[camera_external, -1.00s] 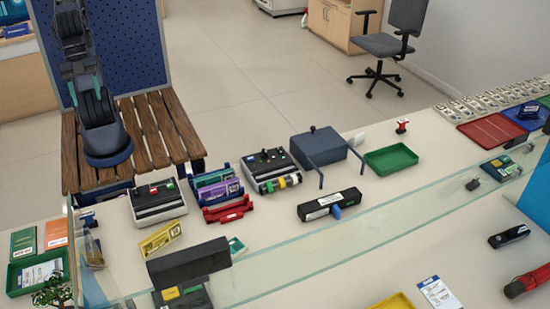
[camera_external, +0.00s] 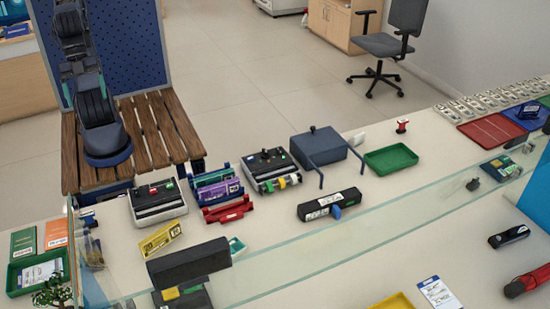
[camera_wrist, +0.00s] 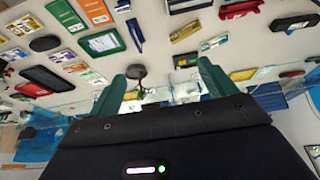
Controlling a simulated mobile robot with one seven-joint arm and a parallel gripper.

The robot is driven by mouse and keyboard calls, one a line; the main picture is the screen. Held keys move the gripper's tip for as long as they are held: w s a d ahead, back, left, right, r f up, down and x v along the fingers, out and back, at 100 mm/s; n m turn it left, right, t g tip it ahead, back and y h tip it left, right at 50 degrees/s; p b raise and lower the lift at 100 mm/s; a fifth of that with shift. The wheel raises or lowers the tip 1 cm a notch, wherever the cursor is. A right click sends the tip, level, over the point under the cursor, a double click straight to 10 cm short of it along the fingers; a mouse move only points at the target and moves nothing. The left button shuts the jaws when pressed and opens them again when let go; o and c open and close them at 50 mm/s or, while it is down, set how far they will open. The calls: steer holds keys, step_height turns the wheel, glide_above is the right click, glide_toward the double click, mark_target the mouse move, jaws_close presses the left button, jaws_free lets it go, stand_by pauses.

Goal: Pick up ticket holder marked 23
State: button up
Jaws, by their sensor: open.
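The number on each is too small to read surely, so I cannot tell which is marked 23. In the wrist view the yellow holder (camera_wrist: 187,32) lies beyond my fingers, with the red holder (camera_wrist: 240,9) up to its right. My gripper (camera_wrist: 163,74) is open, its green fingers spread with nothing held between them, apart from the holders. It is out of the external view.
A glass screen (camera_external: 330,235) runs along the counter. Grey devices (camera_external: 158,203) and (camera_external: 270,168) flank the holders. A black bar (camera_external: 315,208) and a green tray (camera_external: 391,159) lie to the right. A dark box (camera_external: 188,263) stands before the yellow holder.

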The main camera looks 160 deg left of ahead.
steer(key=w+a+r+g+y, duration=0.1)
steer(key=w+a+r, duration=0.2)
steer(key=w+a, duration=0.6)
steer(key=w+a+r, duration=0.4)
steer(key=w+a, duration=0.2)
steer(key=w, duration=0.6)
steer(key=w+a+f, duration=0.2)
steer(key=w+a, duration=0.1)
steer(key=a, duration=0.7)
steer(key=w+a+f, duration=0.2)
steer(key=w+a, duration=0.2)
steer(key=a, duration=0.6)
steer(key=w+a+f, duration=0.2)
steer(key=w+a, duration=0.1)
steer(key=a, duration=0.7)
steer(key=n, duration=0.3)
glide_above(357, 136)
steer(key=s, duration=0.5)
step_height(357, 136, down, 32)
steer(key=shift+t, duration=0.3)
steer(key=x, duration=1)
steer(key=shift+w+a+f, duration=0.1)
steer(key=shift+f, duration=0.1)
